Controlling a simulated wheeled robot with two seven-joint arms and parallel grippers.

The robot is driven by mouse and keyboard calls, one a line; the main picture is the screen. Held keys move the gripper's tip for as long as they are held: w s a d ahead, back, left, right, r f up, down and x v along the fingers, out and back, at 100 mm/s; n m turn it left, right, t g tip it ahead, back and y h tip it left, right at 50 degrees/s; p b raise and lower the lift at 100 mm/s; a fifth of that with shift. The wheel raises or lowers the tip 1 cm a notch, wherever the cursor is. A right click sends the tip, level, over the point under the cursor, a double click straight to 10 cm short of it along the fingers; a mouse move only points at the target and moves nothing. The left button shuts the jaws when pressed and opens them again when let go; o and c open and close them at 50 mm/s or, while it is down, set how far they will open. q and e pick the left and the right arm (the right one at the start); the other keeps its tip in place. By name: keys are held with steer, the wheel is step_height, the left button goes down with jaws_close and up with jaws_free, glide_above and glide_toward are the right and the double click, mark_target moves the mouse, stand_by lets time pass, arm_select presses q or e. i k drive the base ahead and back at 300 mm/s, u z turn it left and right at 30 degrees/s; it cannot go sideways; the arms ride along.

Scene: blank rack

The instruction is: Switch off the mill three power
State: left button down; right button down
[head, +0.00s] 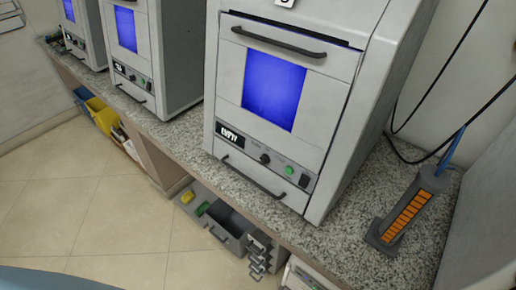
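Three grey mills stand in a row on a speckled counter. The nearest mill (340,120) has a blue-lit window (272,90), a bar handle above it and another handle low on its front. A small white label (285,3) on its top is cut off by the frame edge, and I cannot read its number. Its control strip carries a dark display (230,134), a black knob (265,158), a green round button (289,170) and a small black switch (304,181). I cannot tell the switch's position. Neither gripper is in view.
The middle mill (177,50) and far mill (88,30) also have lit blue windows. An orange-and-grey rack (405,210) stands on the counter (345,240) at right, near hanging black cables. Below are a grey bin (228,225) and yellow and blue bins. The tiled floor is clear.

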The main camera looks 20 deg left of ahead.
mark_target(304, 182)
steer(key=k, duration=1.3)
steer(key=z, duration=0.6)
steer(key=i, duration=1.05)
steer(key=u, duration=0.55)
